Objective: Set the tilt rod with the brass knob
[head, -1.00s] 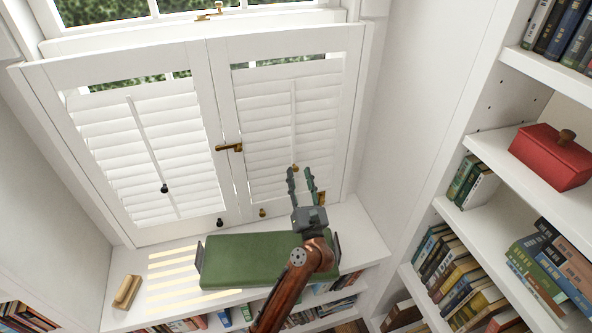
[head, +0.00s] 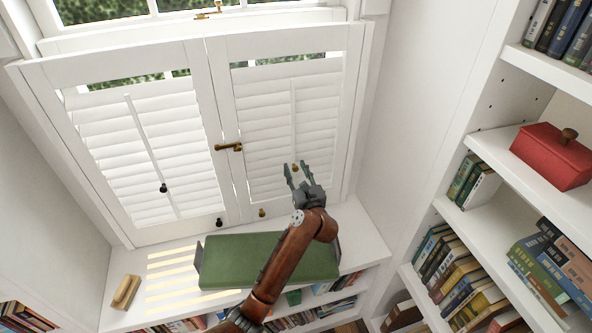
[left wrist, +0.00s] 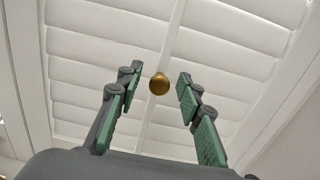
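The tilt rod (head: 292,118) with the brass knob (head: 295,168) hangs on the right shutter panel (head: 265,100). My left gripper (head: 294,169) is open and reaches up toward the knob. In the left wrist view the brass knob (left wrist: 159,84) shows between the two green-padded fingertips of the left gripper (left wrist: 158,88), with a gap on each side. The fingers do not touch it there. The lower end of the rod rises above the knob in that view. My right gripper is in neither view.
The left panel has a rod with a black knob (head: 163,188). A brass latch (head: 229,147) joins the panels. A green cushion (head: 225,262) lies on the sill below my arm, with a wooden brush-like block (head: 126,292) at left. A bookcase (head: 475,145) stands at right.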

